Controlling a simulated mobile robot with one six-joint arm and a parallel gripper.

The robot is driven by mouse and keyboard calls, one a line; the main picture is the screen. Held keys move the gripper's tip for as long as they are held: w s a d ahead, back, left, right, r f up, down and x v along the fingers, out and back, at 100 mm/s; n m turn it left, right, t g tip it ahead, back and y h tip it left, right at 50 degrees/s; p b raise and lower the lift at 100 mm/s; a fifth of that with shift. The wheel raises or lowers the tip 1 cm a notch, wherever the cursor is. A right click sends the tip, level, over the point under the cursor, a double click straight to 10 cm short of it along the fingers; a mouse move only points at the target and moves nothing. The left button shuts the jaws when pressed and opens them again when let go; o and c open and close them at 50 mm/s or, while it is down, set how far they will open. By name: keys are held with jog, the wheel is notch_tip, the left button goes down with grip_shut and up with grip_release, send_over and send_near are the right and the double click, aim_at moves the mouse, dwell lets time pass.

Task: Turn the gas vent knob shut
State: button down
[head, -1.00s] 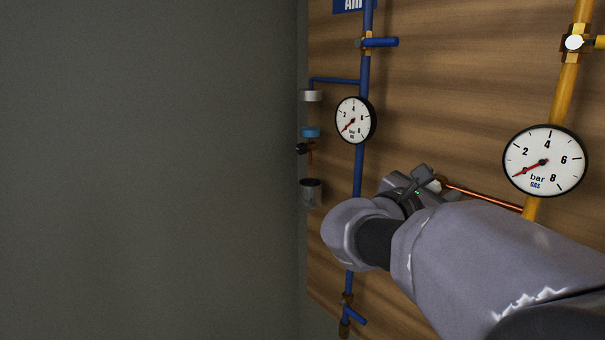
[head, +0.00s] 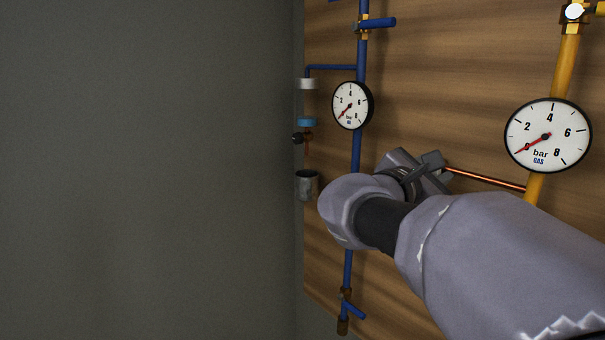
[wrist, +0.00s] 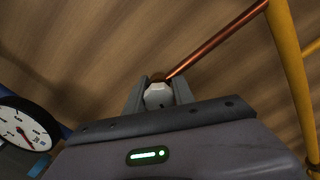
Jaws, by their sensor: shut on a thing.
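The gas vent knob (wrist: 158,95) is a small pale, faceted knob at the end of a thin copper pipe (wrist: 215,42). In the wrist view it sits between the two fingers of my gripper (wrist: 158,98), which is shut on it. In the head view my gripper (head: 437,168) is at the left end of the copper pipe, and the knob is hidden behind it. The copper pipe runs right to the yellow gas pipe (head: 535,187).
The gas gauge (head: 548,135) hangs on the yellow pipe, its needle near zero. An air gauge (head: 352,105) sits on the blue pipe (head: 356,150) left of my gripper. A grey cup (head: 306,186) and a blue valve handle (head: 379,22) are also on the left side.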

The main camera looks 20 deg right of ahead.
jog(key=m+b, duration=0.2)
jog(key=b, duration=0.1)
jog(key=m+b, duration=0.1)
jog(key=shift+f+m+b, duration=0.25)
jog(key=shift+m+b, duration=0.15)
jog(key=m+b, duration=0.3)
jog(key=b, duration=0.1)
jog(key=shift+w+m, duration=0.1)
jog(key=shift+m, duration=0.2)
jog(key=m+b, duration=0.4)
jog(key=shift+r+b, duration=0.2)
jog(key=shift+b, duration=0.2)
jog(key=shift+r+m+b, duration=0.2)
jog(key=shift+m+b, duration=1.15)
jog(key=shift+m, duration=0.55)
jog(key=c, duration=1.1)
grip_release()
jog(key=shift+o, duration=0.2)
